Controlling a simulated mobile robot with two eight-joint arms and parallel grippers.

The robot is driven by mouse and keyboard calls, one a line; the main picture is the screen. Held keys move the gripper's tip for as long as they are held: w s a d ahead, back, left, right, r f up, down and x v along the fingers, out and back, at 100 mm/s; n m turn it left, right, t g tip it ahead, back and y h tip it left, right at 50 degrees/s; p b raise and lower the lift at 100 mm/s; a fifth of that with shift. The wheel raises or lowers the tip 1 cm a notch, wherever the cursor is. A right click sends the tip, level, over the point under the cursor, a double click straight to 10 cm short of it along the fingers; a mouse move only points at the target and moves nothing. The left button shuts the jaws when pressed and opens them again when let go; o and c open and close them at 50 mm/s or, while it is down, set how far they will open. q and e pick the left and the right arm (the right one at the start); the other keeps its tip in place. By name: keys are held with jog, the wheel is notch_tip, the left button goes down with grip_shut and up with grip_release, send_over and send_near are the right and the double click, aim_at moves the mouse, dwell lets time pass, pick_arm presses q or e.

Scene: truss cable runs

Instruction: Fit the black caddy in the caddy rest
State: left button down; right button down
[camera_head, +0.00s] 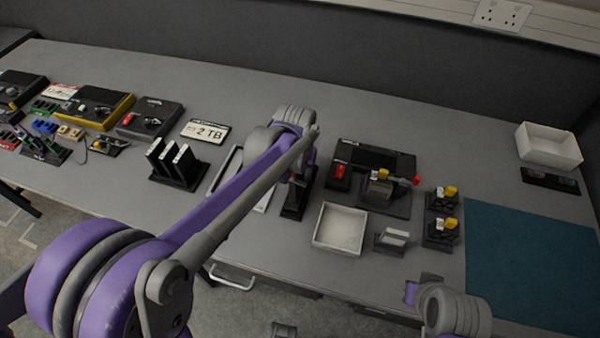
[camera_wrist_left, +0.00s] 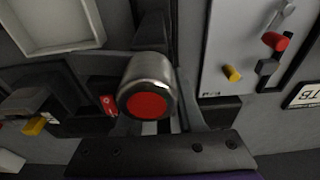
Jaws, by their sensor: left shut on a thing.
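My left gripper (camera_head: 297,176) comes down near the middle of the table, its fingertips largely hidden by my own arm. In the left wrist view my left gripper (camera_wrist_left: 152,112) is closed around a metal cylinder with a red end (camera_wrist_left: 148,98). A long black piece (camera_head: 295,206) lies directly below and in front of the gripper; it also shows behind the cylinder in the left wrist view (camera_wrist_left: 154,28). I cannot tell whether this piece is the black caddy or its rest, or whether the cylinder touches it. My right arm is at the lower right; its fingers are not clear.
A white tray (camera_head: 341,229) and a black unit (camera_head: 400,204) with red and yellow parts stand right of the gripper. A black rack (camera_head: 178,178) with upright drives stands left, near a 2 TB card (camera_head: 206,132). The teal mat (camera_head: 530,260) is clear.

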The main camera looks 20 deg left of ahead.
pick_arm(q)
jog(key=shift+f, duration=0.15)
pick_arm(e)
jog(key=shift+f, duration=0.1)
pick_arm(q)
jog(key=shift+f+b, duration=0.4)
jog(key=shift+f, duration=0.1)
pick_arm(e)
jog(key=shift+s+f, duration=0.1)
jog(key=shift+f, duration=0.25)
pick_arm(q)
jog(key=shift+f, duration=0.35)
pick_arm(e)
jog(key=shift+f, duration=0.25)
pick_arm(q)
jog(key=shift+c, duration=0.6)
grip_release()
jog(key=shift+r, duration=0.1)
pick_arm(e)
jog(key=shift+r, duration=0.1)
pick_arm(q)
notch_tip(320, 180, up, 7)
jog(key=p, duration=0.4)
jog(key=shift+r, duration=0.2)
pick_arm(e)
jog(key=r, duration=0.2)
jog(key=w+r, duration=0.1)
jog(key=r, duration=0.2)
jog(key=shift+w+r, duration=0.15)
jog(key=shift+r, duration=0.1)
